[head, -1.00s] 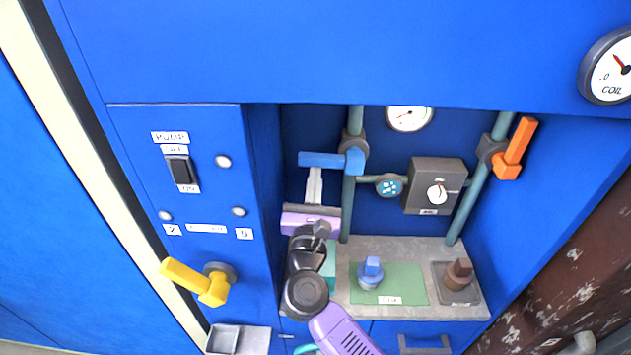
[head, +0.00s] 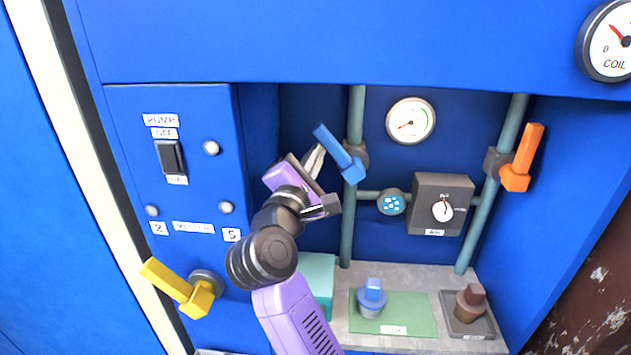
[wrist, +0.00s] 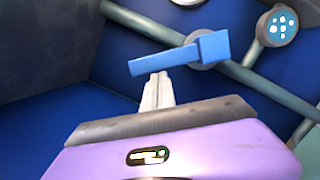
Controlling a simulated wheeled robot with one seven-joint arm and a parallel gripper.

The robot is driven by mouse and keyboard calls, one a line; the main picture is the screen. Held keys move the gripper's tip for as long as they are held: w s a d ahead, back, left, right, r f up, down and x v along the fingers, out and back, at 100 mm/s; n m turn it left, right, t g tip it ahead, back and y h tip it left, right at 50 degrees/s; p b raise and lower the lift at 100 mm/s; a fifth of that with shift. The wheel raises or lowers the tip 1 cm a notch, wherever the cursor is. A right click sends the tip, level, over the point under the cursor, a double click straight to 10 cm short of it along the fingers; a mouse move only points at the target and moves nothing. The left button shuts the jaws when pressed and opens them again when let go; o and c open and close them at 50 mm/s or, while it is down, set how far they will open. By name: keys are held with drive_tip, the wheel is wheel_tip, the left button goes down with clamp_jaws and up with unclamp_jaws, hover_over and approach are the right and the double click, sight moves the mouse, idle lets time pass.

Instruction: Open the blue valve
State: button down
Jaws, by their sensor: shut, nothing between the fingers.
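The blue valve (head: 340,153) sits on the left vertical pipe in the recess. Its lever slants up and to the left from its hub, between level and in line with the pipe. My gripper (head: 318,150) is shut and empty, its fingertips at the lever's left underside. In the wrist view the fingertips (wrist: 158,78) lie just below the lever (wrist: 180,55), near its free end. They look very close to it, but I cannot tell if they touch.
An orange valve (head: 521,158) is on the right pipe and a yellow lever (head: 180,288) on the left panel. A gauge (head: 411,121) and dark knob box (head: 441,203) are right of the blue valve. Blue (head: 372,297) and brown (head: 470,302) plugs stand on the shelf.

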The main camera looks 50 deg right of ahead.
drive_tip(key=m+b, duration=0.1)
drive_tip(key=s+r+m+b, duration=0.1)
drive_tip(key=d+r+m+b, duration=0.1)
drive_tip(key=m, duration=0.1)
drive_tip(key=shift+s+d+g, duration=0.1)
drive_tip(key=shift+s+g, duration=0.15)
drive_tip(key=shift+g, duration=0.15)
drive_tip(key=shift+s+d+r+m+g+y+b, duration=0.2)
drive_tip(key=shift+s+d+r+m+b, duration=0.15)
drive_tip(key=shift+m+b, duration=0.45)
drive_tip(key=shift+s+d+r+m+g+y+b, duration=0.1)
drive_tip(key=shift+s+d+r+m+y+b, duration=0.25)
drive_tip(key=shift+m+b, duration=0.35)
drive_tip(key=shift+s+d+r+m+g+y+b, duration=0.15)
drive_tip(key=shift+s+m+b, duration=0.25)
drive_tip(key=shift+m+b, duration=0.4)
drive_tip(key=shift+s+d, duration=0.1)
